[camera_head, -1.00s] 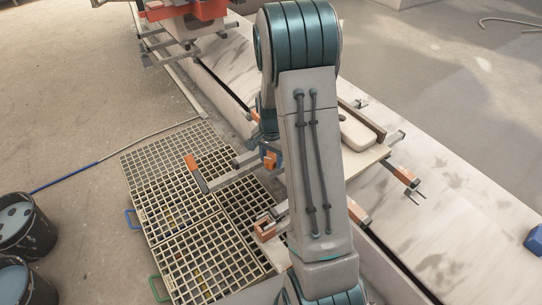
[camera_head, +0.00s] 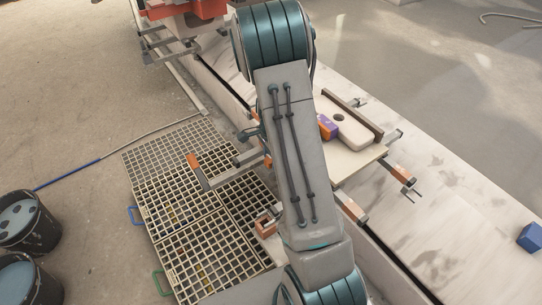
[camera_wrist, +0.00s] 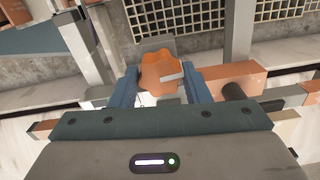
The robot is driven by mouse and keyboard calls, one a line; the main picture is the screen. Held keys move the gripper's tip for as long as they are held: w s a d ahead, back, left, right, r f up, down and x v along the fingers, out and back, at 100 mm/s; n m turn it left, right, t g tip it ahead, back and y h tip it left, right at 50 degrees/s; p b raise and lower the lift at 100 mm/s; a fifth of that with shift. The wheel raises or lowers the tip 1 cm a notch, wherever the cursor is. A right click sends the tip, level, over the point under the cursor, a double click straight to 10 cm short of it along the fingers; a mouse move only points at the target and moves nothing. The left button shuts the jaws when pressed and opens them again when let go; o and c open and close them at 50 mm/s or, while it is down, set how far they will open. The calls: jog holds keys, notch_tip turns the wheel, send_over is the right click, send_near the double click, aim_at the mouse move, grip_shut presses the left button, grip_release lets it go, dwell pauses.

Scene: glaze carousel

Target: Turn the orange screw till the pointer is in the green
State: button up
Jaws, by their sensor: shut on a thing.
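In the head view my arm hides both the gripper and the screw. I cannot make out a green zone in either view, and cannot tell whether the pale bar is the pointer.
A board with a pale block (camera_head: 352,132) and a small purple and orange piece (camera_head: 327,127) lies right of my arm. Orange-ended bars (camera_head: 402,174) stick out around it. Floor grating (camera_head: 190,215) lies left, with dark buckets (camera_head: 25,222) beyond. A blue block (camera_head: 531,237) sits far right.

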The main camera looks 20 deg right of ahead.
jog(key=o, duration=1)
notch_tip(320, 180, up, 14)
jog(key=p, duration=0.3)
jog(key=shift+f, duration=0.1)
jog(key=s+a+r+n+t+p, duration=0.1)
jog(key=s+a+r+n+p, duration=0.2)
jog(key=r, duration=0.6)
jog(key=s+a+r+n+t+p, duration=0.1)
jog(key=s+a+r+n+p, duration=0.2)
jog(key=s+r+n+p, duration=0.4)
jog(key=s+a+r+n+p, duration=0.4)
jog(key=s+r+n+p, duration=0.2)
jog(key=s+r, duration=0.4)
notch_tip(320, 180, up, 2)
jog(key=shift+s+r+n+t, duration=0.15)
jog(key=shift+r+n+t, duration=0.05)
jog(key=shift+n+t, duration=0.2)
